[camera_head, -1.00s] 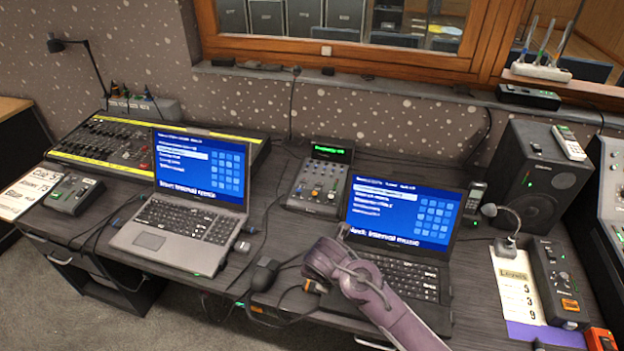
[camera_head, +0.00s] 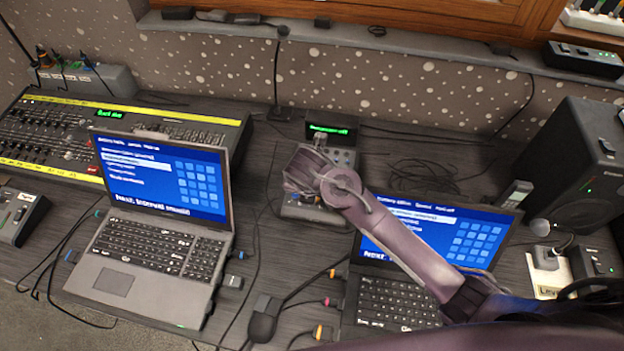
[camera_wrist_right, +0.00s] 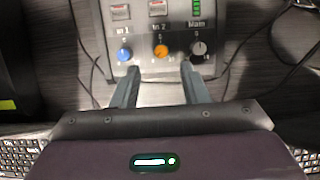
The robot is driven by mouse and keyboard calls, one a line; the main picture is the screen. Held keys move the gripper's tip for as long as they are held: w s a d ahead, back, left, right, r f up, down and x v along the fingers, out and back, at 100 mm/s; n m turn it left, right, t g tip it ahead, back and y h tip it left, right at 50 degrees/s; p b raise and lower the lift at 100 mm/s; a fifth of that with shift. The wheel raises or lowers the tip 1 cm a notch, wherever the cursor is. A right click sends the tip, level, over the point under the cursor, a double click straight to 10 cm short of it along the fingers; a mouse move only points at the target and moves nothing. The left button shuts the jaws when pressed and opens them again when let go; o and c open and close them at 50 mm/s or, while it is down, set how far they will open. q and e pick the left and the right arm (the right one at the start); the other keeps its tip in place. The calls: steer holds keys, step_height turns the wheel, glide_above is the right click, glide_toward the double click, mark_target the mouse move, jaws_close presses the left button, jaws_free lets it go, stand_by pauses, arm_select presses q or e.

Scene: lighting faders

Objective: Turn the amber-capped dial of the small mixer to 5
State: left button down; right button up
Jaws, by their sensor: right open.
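The small mixer (camera_head: 345,160) stands between the two laptops, with a green-lit display at its back; my right arm covers much of it in the head view. In the right wrist view its panel (camera_wrist_right: 180,73) shows three dials in a row. The amber-capped dial (camera_wrist_right: 161,51), under "In 2", is in the middle. A blue-capped dial (camera_wrist_right: 124,54) is left of it and a grey one (camera_wrist_right: 198,48), under "Main", right of it. My right gripper (camera_wrist_right: 160,72) is open and empty, its fingertips just short of the dial row, one on each side of the amber dial's line. My left gripper is not in view.
An open laptop (camera_head: 150,245) stands left of the mixer and another (camera_head: 395,300) at right, partly under my right arm. A large mixing desk (camera_head: 60,140) is at far left, a speaker (camera_head: 570,165) at right. Cables and a mouse (camera_head: 265,318) lie in front.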

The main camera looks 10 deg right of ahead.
steer(key=x, duration=0.3)
steer(key=shift+d+f, duration=0.15)
steer(key=shift+f, duration=0.2)
steer(key=x, duration=0.3)
steer(key=shift+w+f, duration=0.15)
steer(key=c, duration=0.5)
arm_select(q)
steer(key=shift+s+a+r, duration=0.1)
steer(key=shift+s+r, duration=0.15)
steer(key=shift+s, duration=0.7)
arm_select(e)
jaws_close()
